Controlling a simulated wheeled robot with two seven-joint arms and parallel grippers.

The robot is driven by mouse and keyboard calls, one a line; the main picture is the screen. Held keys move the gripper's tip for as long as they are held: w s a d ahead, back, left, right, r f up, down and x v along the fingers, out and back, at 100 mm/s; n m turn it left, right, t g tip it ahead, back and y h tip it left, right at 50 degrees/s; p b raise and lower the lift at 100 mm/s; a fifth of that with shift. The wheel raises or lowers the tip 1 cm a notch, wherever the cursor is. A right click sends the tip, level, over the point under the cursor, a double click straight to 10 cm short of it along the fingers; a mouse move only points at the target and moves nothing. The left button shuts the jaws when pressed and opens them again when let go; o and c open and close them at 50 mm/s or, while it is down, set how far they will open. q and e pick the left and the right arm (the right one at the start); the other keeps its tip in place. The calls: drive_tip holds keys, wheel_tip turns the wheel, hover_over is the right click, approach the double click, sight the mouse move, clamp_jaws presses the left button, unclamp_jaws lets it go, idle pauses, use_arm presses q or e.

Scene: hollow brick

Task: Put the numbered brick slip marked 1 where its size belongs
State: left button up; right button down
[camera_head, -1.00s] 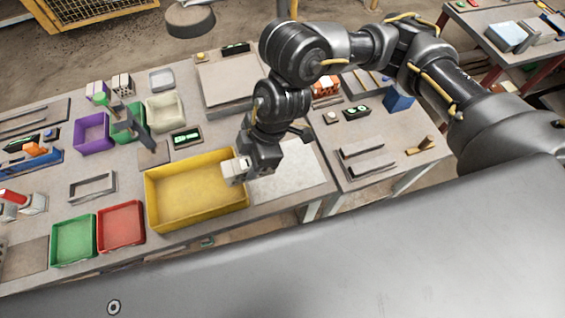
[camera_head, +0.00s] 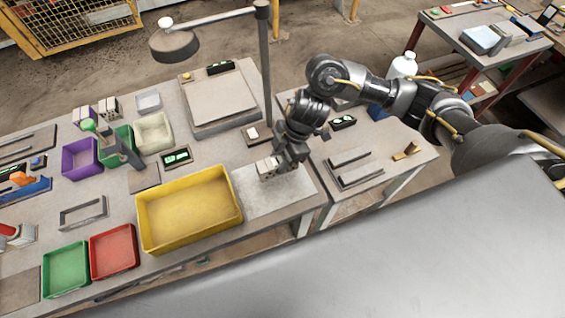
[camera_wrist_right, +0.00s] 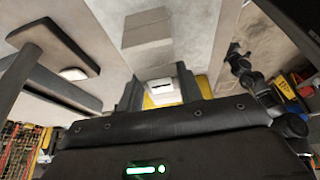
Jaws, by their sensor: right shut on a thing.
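My right gripper (camera_head: 277,167) is shut on a small pale brick piece (camera_head: 265,167) with dark spots on its side. It is over the light grey board (camera_head: 262,200) to the right of the yellow tray (camera_head: 188,208). I cannot tell whether the piece touches the board. In the right wrist view a pale piece with a dark mark (camera_wrist_right: 163,90) shows between the fingers (camera_wrist_right: 164,95). No number can be read on it. My left gripper is not in view.
Red (camera_head: 113,250), green (camera_head: 66,268), purple (camera_head: 80,158) and cream (camera_head: 153,132) trays stand to the left. A dark post (camera_head: 264,70) with a lamp rises behind my gripper. A side table (camera_head: 375,150) with grey bars stands right.

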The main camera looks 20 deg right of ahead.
drive_tip(key=f, duration=0.1)
drive_tip(key=f+p, duration=0.1)
drive_tip(key=f, duration=0.1)
drive_tip(key=shift+w+d+f, duration=0.1)
drive_tip(key=shift+w+d, duration=0.05)
drive_tip(key=shift+d, duration=0.25)
drive_tip(key=shift+f, duration=0.35)
drive_tip(key=shift+f, duration=0.1)
drive_tip(key=c, duration=0.9)
unclamp_jaws()
drive_tip(key=shift+f, duration=0.1)
drive_tip(key=shift+r, duration=0.3)
drive_tip(key=shift+w+d+r, duration=0.1)
drive_tip(key=shift+d+r, duration=0.05)
drive_tip(key=shift+r, duration=0.2)
drive_tip(key=b+v, duration=0.1)
drive_tip(key=v, duration=1)
